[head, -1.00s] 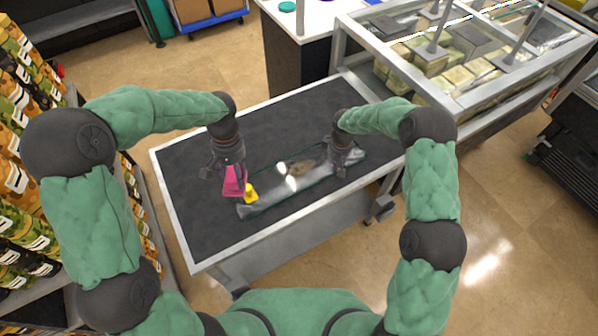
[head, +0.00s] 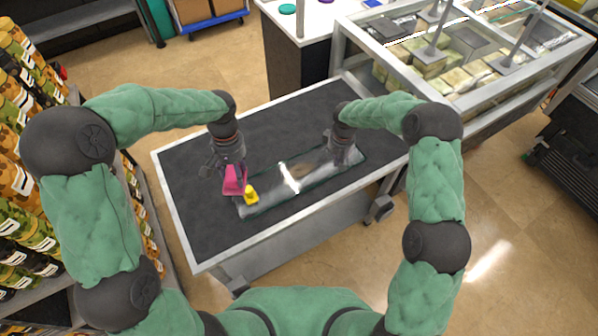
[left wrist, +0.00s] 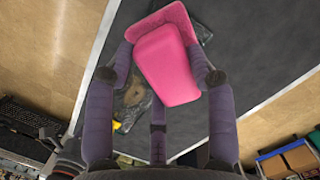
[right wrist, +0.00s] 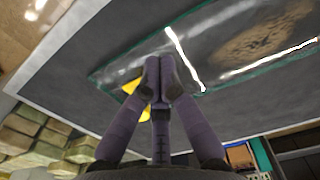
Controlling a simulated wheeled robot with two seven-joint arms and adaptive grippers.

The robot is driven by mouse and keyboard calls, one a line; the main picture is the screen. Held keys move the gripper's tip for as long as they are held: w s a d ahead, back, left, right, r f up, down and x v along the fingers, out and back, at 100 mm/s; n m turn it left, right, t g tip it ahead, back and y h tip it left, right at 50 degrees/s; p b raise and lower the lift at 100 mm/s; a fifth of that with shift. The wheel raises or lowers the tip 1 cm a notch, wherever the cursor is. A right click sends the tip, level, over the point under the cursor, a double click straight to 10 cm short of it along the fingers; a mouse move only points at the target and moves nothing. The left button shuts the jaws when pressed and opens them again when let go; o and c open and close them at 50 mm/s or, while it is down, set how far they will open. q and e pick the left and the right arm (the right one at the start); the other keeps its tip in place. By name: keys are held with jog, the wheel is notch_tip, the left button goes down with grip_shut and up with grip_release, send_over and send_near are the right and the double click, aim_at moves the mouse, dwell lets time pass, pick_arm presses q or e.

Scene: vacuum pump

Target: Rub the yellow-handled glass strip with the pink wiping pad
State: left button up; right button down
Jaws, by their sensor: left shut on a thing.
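The glass strip (head: 275,190) lies flat on the dark table top, with its yellow handle (head: 251,195) at the left end. My left gripper (head: 230,168) is shut on the pink wiping pad (head: 235,181), beside that handle. The left wrist view shows the pad (left wrist: 168,65) between the fingers; contact with the glass is unclear. My right gripper (head: 345,158) is over the strip's right part. In the right wrist view its fingers (right wrist: 160,65) are together, with yellow (right wrist: 133,87) showing behind them. A brownish patch (right wrist: 265,42) shows on the glass.
The table top (head: 275,125) is clear behind the strip. A glass-walled display case (head: 440,60) stands at the back right, close to the table. Shelves of packed goods (head: 25,140) are at the left.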

pick_arm(q)
jog(key=shift+r, duration=0.4)
pick_arm(e)
jog(key=shift+r, duration=0.75)
jog(key=shift+r, duration=0.1)
notch_tip(320, 180, up, 12)
